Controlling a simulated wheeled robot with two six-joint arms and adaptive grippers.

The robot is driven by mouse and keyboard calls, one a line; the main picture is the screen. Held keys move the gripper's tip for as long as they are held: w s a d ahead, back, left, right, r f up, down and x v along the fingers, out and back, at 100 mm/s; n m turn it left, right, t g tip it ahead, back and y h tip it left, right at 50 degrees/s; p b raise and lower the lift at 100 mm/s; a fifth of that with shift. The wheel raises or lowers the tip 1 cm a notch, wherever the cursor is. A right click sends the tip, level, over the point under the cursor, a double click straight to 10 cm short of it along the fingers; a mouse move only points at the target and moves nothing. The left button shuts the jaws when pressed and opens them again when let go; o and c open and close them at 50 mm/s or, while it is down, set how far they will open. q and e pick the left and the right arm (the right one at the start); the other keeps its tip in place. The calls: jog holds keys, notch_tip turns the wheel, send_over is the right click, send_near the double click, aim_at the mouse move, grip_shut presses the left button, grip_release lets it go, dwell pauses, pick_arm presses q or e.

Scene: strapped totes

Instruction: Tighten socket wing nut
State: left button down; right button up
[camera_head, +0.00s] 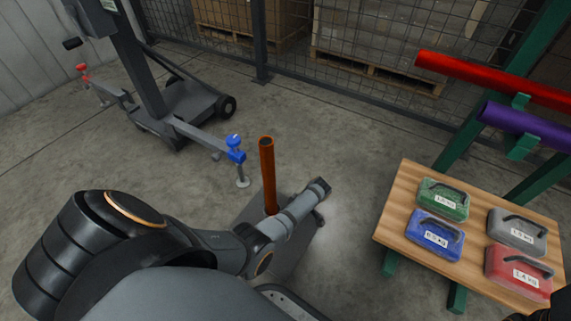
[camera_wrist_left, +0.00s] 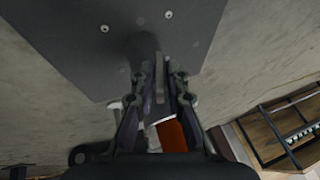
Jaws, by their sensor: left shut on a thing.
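An orange pole (camera_head: 267,176) stands upright in a dark base plate (camera_head: 286,252) on the floor. My left arm crosses in front of its lower end, so the socket and wing nut are hidden in the head view. In the left wrist view, my left gripper (camera_wrist_left: 158,92) is shut on a thin dark-grey piece, apparently the wing nut (camera_wrist_left: 160,72). The piece lies between the two fingers, over the base plate with its bright screws. Part of the orange pole (camera_wrist_left: 172,136) shows behind the fingers.
A wooden table (camera_head: 397,205) with green, blue, grey and red weights stands at right. A red tube (camera_head: 480,75) and purple tube (camera_head: 520,123) rest on a green rack behind it. A wheeled stand with a blue clamp (camera_head: 236,150) is at left. Floor between is clear.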

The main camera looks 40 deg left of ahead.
dwell(0.3)
pick_arm(q)
jog(key=c, duration=1.5)
grip_release()
jog(key=v, duration=1.2)
